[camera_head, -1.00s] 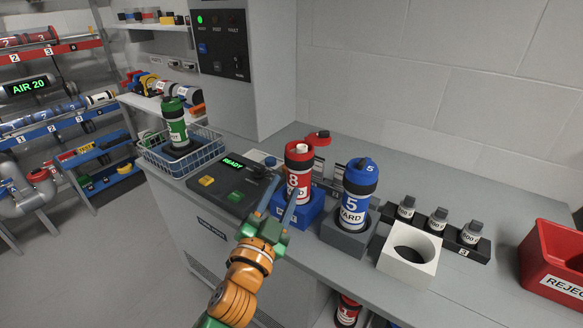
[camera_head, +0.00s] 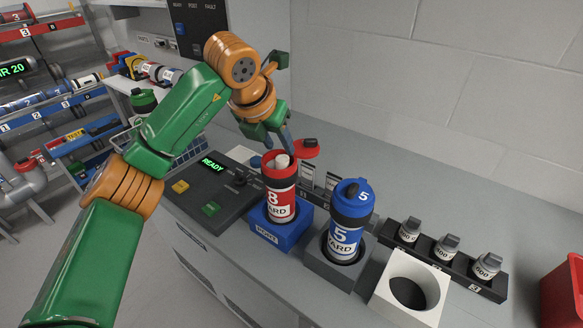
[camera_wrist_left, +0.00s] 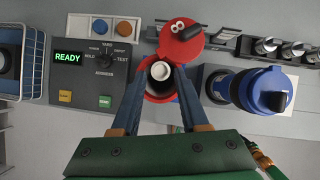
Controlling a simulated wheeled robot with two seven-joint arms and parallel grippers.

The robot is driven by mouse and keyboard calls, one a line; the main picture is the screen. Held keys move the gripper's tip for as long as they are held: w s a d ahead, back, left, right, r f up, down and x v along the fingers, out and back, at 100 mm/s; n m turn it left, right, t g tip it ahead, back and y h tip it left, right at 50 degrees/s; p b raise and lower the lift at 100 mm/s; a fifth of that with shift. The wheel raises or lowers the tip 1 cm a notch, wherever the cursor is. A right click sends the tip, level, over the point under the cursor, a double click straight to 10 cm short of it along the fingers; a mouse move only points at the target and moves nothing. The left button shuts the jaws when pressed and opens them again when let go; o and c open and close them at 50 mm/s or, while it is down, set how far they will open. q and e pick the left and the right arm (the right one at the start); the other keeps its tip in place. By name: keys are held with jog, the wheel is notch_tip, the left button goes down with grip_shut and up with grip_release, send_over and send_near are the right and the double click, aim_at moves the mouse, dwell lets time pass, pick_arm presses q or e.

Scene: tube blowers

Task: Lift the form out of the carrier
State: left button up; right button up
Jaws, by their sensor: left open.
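The red carrier (camera_head: 279,188) marked 8 stands upright in a blue block (camera_head: 278,230), with its red lid (camera_head: 306,149) swung open to the back. The white rolled form (camera_head: 283,162) sticks up slightly from its mouth. In the left wrist view the form (camera_wrist_left: 160,70) shows end-on as a pale round inside the dark mouth of the carrier (camera_wrist_left: 156,95). My left gripper (camera_head: 279,138) is above the carrier, pointing down. Its two blue fingers are apart, one on each side of the mouth, and hold nothing. My right gripper is not seen.
A blue carrier (camera_head: 347,233) marked 5 stands close right in a grey block (camera_head: 337,268). A white holder (camera_head: 411,290), several small bottles (camera_head: 446,247) and a red bin (camera_head: 563,296) lie farther right. A READY control panel (camera_head: 206,192) is left.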

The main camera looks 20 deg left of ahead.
aim_at(282, 159)
pick_arm(q)
notch_tip(282, 159, down, 3)
jog(key=shift+s+r+p, duration=0.15)
jog(key=shift+r+p, duration=0.05)
jog(key=shift+p, duration=0.9)
jog(key=shift+f, duration=0.3)
jog(key=shift+w+f, duration=0.3)
jog(key=shift+w, duration=0.3)
jog(key=shift+w+d, duration=0.1)
jog(key=c, duration=0.7)
jog(key=shift+s+r, duration=0.15)
jog(key=shift+s, duration=0.1)
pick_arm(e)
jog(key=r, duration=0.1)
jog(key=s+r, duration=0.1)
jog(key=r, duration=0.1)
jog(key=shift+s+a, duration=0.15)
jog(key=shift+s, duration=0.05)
